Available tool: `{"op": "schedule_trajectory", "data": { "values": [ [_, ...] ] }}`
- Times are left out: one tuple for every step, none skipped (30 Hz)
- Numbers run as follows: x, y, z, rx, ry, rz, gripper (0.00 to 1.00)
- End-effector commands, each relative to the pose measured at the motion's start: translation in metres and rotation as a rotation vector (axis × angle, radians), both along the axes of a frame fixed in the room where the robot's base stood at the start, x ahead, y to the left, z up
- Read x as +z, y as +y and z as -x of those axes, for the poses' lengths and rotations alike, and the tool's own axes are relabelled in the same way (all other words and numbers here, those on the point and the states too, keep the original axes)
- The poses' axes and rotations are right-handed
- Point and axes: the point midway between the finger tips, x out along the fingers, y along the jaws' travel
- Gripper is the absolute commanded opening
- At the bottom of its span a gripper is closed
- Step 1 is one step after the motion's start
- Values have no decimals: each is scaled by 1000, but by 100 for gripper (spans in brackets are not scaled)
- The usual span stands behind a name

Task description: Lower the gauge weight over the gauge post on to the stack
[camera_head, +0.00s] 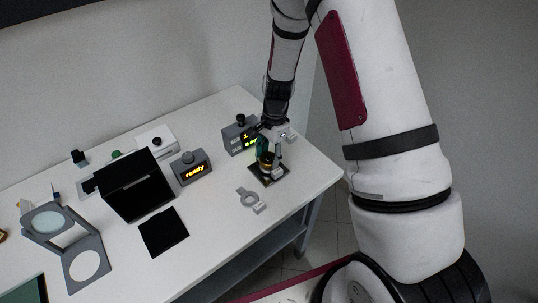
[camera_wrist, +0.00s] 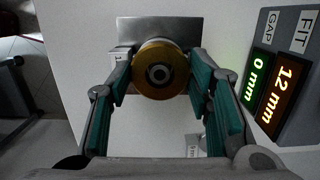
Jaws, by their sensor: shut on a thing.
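My gripper (camera_wrist: 160,82) is shut on the brass-coloured round gauge weight (camera_wrist: 147,87), with a teal pad on either side of it. A grey ring with a dark centre shows in the weight's middle. I cannot tell whether it is the top of the gauge post. In the head view my gripper (camera_head: 270,146) points down over a dark square base plate (camera_head: 259,181) near the table's right end. The plate also shows in the wrist view as a grey rectangle (camera_wrist: 135,29). The weight hides the stack and most of the post, so the gap beneath it cannot be judged.
A grey readout box (camera_wrist: 292,75) stands close on the right in the wrist view, showing green 0 mm and orange 12 mm.

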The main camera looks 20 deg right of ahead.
Motion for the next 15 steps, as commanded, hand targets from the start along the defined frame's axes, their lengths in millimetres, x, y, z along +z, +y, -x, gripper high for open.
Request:
{"op": "schedule_trajectory", "data": {
  "values": [
    [0,0,0,0,-1,0,0],
    [0,0,0,0,-1,0,0],
    [0,0,0,0,-1,0,53],
    [0,0,0,0,-1,0,60],
    [0,0,0,0,-1,0,66],
    [0,0,0,0,-1,0,70],
    [0,0,0,0,-1,1,70],
    [0,0,0,0,-1,1,70],
    [0,0,0,0,-1,1,70],
    [0,0,0,0,-1,1,70],
    [0,0,0,0,-1,1,70],
    [0,0,0,0,-1,1,70],
    [0,0,0,0,0,0,70],
    [0,0,0,0,0,0,70],
    [1,0,0,0,-1,1,70]
  ]
}}
